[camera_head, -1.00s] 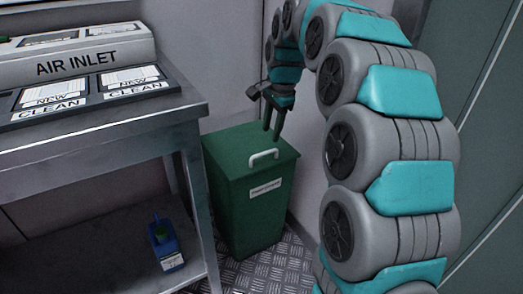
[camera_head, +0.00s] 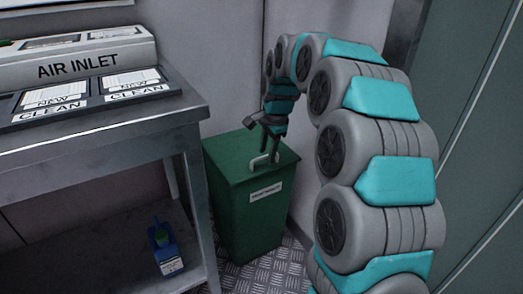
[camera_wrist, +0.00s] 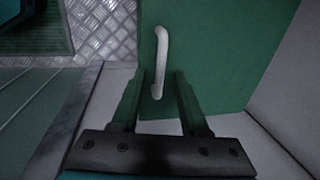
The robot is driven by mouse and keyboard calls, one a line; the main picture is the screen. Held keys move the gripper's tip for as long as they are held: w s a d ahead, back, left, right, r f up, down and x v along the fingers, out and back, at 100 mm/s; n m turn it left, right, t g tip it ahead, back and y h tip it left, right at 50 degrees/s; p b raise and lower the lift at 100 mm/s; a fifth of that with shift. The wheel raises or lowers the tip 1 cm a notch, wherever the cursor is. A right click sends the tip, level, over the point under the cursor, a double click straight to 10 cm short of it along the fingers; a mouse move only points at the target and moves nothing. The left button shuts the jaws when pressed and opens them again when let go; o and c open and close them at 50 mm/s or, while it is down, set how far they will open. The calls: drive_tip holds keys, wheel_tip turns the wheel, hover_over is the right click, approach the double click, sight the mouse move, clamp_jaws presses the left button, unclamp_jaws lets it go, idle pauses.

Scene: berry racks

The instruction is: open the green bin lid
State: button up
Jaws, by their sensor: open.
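The green bin (camera_head: 246,213) stands on the floor to the right of the metal bench, with its lid (camera_head: 232,158) shut. A white label is on its front. A pale handle (camera_head: 262,162) sits near the lid's front edge. My gripper (camera_head: 270,157) is over the lid at the handle. In the wrist view my open gripper (camera_wrist: 160,90) points at the green lid (camera_wrist: 215,50), and the near end of the white handle (camera_wrist: 161,60) shows between the two fingers. I cannot tell whether the fingers touch the handle.
A metal bench (camera_head: 100,142) stands close to the left of the bin. A blue bottle (camera_head: 165,248) is on its lower shelf. The air inlet unit (camera_head: 85,65) and filter trays are on top. Walls stand close behind the bin and to its right.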

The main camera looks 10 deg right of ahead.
clamp_jaws()
idle(1.3)
